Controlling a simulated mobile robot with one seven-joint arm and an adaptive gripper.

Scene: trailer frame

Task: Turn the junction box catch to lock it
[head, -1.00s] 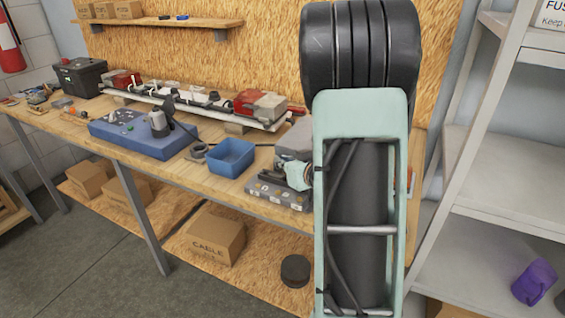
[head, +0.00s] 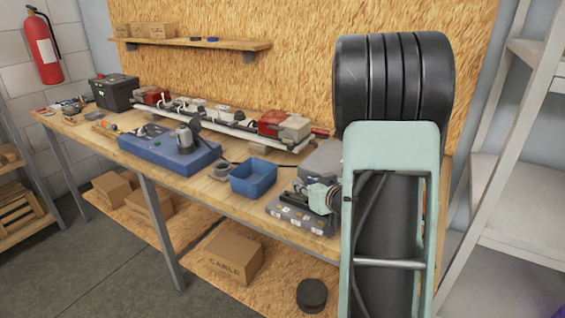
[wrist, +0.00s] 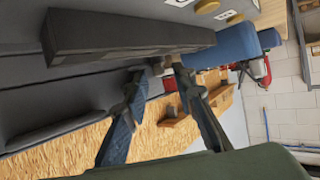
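My gripper (wrist: 160,73) shows in the wrist view with its two dark fingers spread and nothing between the tips. In the head view my arm covers the right end of the bench, and the wrist end hangs above a grey case with labels (head: 300,214). A long dark grey block (wrist: 130,35) lies close to the fingertips in the wrist view; I cannot tell whether they touch. A white bar (head: 215,125) with red lamps and small grey parts lies along the back of the bench. I cannot make out the junction box or its catch for certain.
A blue bin (head: 253,179) and a blue slab (head: 170,153) with a grey tool stand on the bench (head: 215,192). A black toolbox (head: 114,92) is at the far left. A shelf (head: 195,43) is above. Grey racking (head: 530,200) stands at the right.

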